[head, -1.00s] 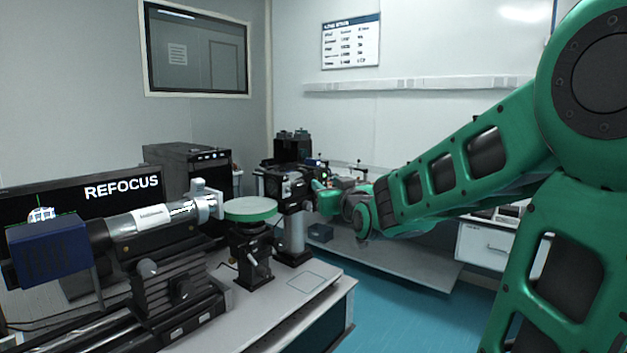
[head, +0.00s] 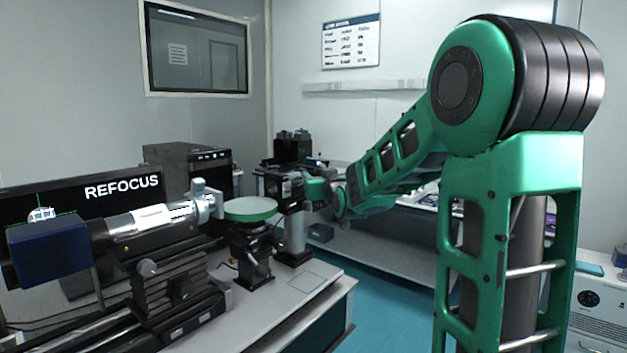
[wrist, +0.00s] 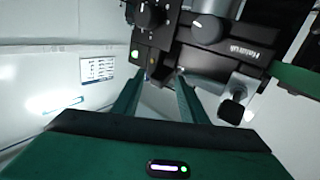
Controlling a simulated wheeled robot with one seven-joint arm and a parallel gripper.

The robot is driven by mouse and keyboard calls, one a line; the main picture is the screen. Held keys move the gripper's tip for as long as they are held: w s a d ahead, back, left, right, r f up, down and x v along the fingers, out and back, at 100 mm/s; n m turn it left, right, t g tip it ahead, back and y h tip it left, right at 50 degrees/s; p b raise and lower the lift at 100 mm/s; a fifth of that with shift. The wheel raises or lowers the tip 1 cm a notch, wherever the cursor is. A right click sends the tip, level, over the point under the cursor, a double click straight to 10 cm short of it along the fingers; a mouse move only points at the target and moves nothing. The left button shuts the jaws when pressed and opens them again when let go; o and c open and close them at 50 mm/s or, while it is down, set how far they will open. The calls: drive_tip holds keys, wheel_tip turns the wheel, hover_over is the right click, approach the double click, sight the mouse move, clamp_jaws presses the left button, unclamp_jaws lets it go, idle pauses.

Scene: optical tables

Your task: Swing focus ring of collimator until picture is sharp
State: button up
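A black optical unit with knobs (head: 283,186) stands on a silver post beyond the round green-rimmed stage; I take it to be the collimator. In the wrist view, the unit's black body (wrist: 235,55) fills the upper part, with dark knobs and a short lever with a black tip (wrist: 232,110) right of my fingers. My gripper (wrist: 157,78) is open, its two green fingers apart and pointing at the unit's lower edge. Whether they touch it I cannot tell. In the head view, my gripper is beside the unit's right side. A dark screen (head: 115,188) reads "REFOCUS" and shows a small bright picture.
A silver tube (head: 155,218) with a blue camera box (head: 48,250) lies on a black rail at left. The green-rimmed round stage (head: 249,209) stands between tube and unit. A black computer case (head: 190,170) is behind. Open blue floor (head: 385,310) lies right of the table.

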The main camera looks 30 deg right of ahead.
clamp_jaws()
drive_tip(key=shift+w+a+r+n+g, duration=0.1)
drive_tip(key=shift+r+n+g, duration=0.2)
drive_tip(key=shift+r+g, duration=0.1)
drive_tip(key=shift+w+a+r+n+g, duration=0.1)
drive_tip(key=shift+w+r+n+g, duration=0.35)
drive_tip(key=shift+g, duration=0.45)
drive_tip(key=shift+s+r, duration=0.1)
unclamp_jaws()
drive_tip(key=shift+s, duration=0.1)
